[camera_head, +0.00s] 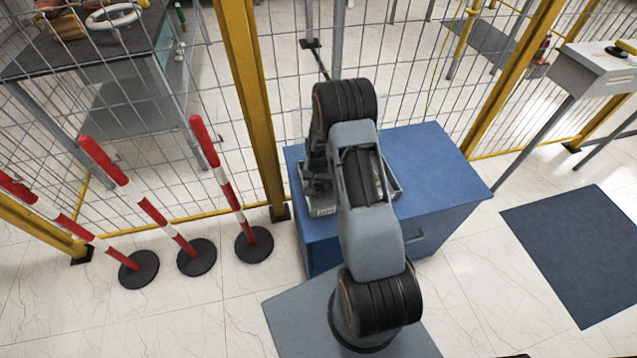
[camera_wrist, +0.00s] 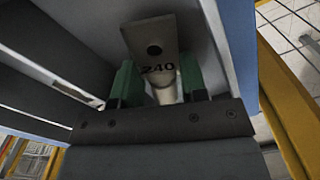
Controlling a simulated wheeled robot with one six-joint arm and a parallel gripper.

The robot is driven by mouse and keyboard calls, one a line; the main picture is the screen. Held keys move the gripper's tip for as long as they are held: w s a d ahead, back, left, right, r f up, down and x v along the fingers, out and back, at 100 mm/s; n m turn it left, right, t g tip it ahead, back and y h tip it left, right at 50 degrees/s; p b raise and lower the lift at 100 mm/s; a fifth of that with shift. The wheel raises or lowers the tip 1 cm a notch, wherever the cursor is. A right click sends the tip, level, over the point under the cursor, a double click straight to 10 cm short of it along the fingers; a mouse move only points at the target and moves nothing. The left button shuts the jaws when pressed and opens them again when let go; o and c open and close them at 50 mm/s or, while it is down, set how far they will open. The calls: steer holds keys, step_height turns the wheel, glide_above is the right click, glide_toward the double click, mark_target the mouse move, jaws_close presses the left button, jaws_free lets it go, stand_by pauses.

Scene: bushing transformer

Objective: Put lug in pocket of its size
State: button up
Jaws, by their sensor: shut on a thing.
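The lug (camera_wrist: 152,38) shows in the wrist view as a flat grey palm with a round hole, marked 240. Its pale round barrel (camera_wrist: 165,94) runs down between the fingers. My gripper (camera_wrist: 158,82) has green fingers, one on each side, and is shut on the lug. In the head view my own arm hides the gripper and the lug. A grey tray (camera_head: 391,183) is partly visible on the blue cabinet behind my arm. I cannot make out any pocket or its size marking.
The blue cabinet (camera_head: 446,178) has free room on its right top. Grey walls (camera_wrist: 60,50) stand close on the left in the wrist view, with a blue panel (camera_wrist: 240,40) at right. Yellow fence posts (camera_head: 252,100) and red-white poles (camera_head: 215,165) stand around.

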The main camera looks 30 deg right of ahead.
steer(key=shift+f, duration=0.2)
steer(key=o, duration=0.7)
step_height(320, 180, up, 12)
step_height(320, 180, up, 12)
steer(key=n+t, duration=0.1)
steer(key=n, duration=0.2)
glide_above(319, 184)
steer(key=s+a, duration=0.6)
steer(key=s+a+r+n, duration=0.1)
steer(key=s+r, duration=0.1)
steer(key=s, duration=0.2)
steer(key=s+a+r+n+t, duration=0.1)
steer(key=s+a+r, duration=0.1)
steer(key=s, duration=0.3)
steer(key=s+a+r+n+t, duration=0.1)
steer(key=s+r, duration=0.1)
steer(key=s, duration=0.2)
steer(key=shift+s+a+r+n, duration=0.2)
steer(key=shift+a+r+n, duration=0.05)
steer(key=shift+a+n, duration=0.15)
